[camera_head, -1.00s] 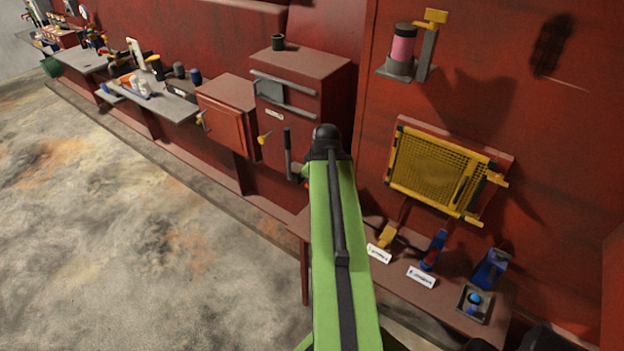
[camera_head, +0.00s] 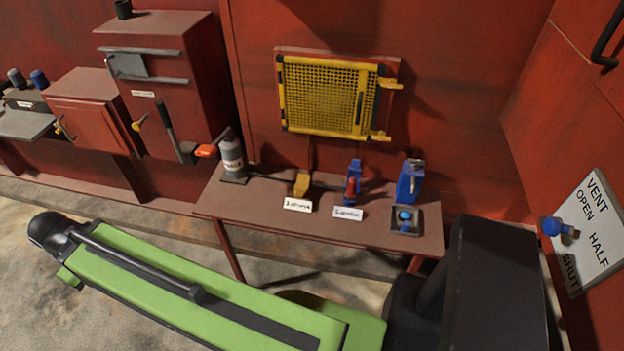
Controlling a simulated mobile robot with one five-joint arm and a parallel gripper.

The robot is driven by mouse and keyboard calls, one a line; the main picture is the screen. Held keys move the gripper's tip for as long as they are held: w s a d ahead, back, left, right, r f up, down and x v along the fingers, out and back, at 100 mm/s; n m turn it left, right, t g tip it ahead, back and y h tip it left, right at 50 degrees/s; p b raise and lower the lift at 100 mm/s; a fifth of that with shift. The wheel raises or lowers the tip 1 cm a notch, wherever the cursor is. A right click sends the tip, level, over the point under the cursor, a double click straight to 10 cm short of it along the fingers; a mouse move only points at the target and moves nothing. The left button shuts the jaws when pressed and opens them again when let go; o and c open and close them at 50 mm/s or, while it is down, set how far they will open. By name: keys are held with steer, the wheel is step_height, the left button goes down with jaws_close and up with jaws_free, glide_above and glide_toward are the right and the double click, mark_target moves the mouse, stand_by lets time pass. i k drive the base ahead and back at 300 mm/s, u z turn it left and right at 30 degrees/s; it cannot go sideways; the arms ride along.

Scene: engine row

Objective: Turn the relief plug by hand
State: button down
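I cannot tell for certain which part is the relief plug. A small blue round-topped knob (camera_head: 404,216) sits in a dark square tray (camera_head: 398,231) at the right end of the low red-brown bench (camera_head: 270,225). A blue upright fitting (camera_head: 409,182) stands just behind it. A blue and red fitting (camera_head: 352,184) and a yellow fitting (camera_head: 302,183) stand farther left, each with a white label in front, too small to read. My green arm link lies across the lower picture, in front of the bench. My gripper is not seen.
A yellow mesh guard (camera_head: 325,97) hangs above the bench. A grey canister (camera_head: 232,158) stands at its left end, beside a red cabinet (camera_head: 165,95). At right, a VENT plate (camera_head: 592,235) with OPEN, HALF, SHUT carries a blue knob (camera_head: 556,227). Floor shows at lower left.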

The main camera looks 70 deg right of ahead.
mark_target(415, 162)
steer(key=z, duration=3.45)
steer(key=i, duration=0.1)
steer(key=u, duration=0.65)
steer(key=k, duration=1)
steer(key=u, duration=0.05)
steer(key=i, duration=0.9)
steer(key=z, duration=0.35)
